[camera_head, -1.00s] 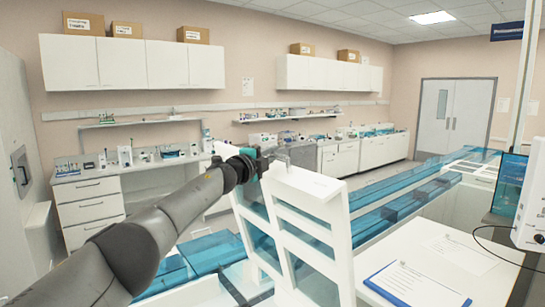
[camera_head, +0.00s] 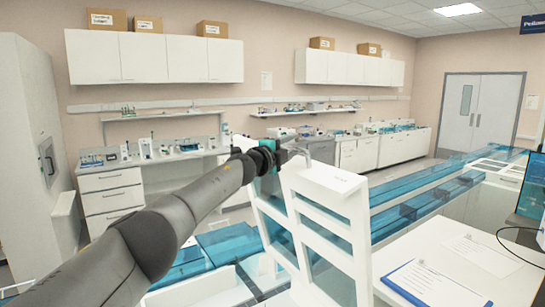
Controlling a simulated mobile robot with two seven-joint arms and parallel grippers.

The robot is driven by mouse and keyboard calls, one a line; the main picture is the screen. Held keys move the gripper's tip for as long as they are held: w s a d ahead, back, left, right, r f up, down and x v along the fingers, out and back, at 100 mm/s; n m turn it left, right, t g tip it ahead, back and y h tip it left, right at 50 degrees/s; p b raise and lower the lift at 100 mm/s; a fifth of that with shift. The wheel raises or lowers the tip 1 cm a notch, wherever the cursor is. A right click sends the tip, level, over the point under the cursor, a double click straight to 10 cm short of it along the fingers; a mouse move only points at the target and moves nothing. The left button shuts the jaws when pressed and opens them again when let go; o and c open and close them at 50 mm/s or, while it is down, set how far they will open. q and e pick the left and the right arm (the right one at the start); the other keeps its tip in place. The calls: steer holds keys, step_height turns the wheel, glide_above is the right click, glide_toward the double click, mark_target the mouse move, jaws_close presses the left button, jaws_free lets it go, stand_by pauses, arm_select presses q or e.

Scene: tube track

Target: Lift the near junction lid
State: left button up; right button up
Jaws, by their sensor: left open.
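A white framed piece with blue see-through panes (camera_head: 322,219), which looks like the near junction lid, stands steeply upright at the lower middle of the head view. Its flat white top (camera_head: 326,180) carries small print too small to read. My left gripper (camera_head: 297,153) is open at the upper left corner of this piece. Its pale fingers blend with the white behind them, so I cannot tell whether they touch it. My left arm hides part of the area left of the frame. My right gripper is not in view.
A blue-covered track (camera_head: 425,199) runs off to the back right. More blue covers (camera_head: 232,245) lie low at the left. A clipboard with paper (camera_head: 437,285) lies on the white counter at the right. White benches with lab gear line the back wall.

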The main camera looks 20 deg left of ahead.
arm_select(q)
steer(key=shift+s+a+r, duration=0.2)
steer(key=shift+s+r, duration=0.1)
steer(key=shift+s, duration=0.2)
steer(key=shift+s+a+f+b, duration=0.15)
steer(key=shift+s+f+b, duration=0.15)
steer(key=shift+s+f, duration=0.4)
steer(key=shift+s+r, duration=0.25)
steer(key=shift+r, duration=0.05)
steer(key=shift+s+a, duration=0.1)
steer(key=shift+s, duration=0.2)
steer(key=shift+v, duration=0.8)
steer(key=shift+s+a+f, duration=0.15)
steer(key=shift+s+a, duration=0.05)
steer(key=shift+s, duration=0.15)
steer(key=v, duration=0.9)
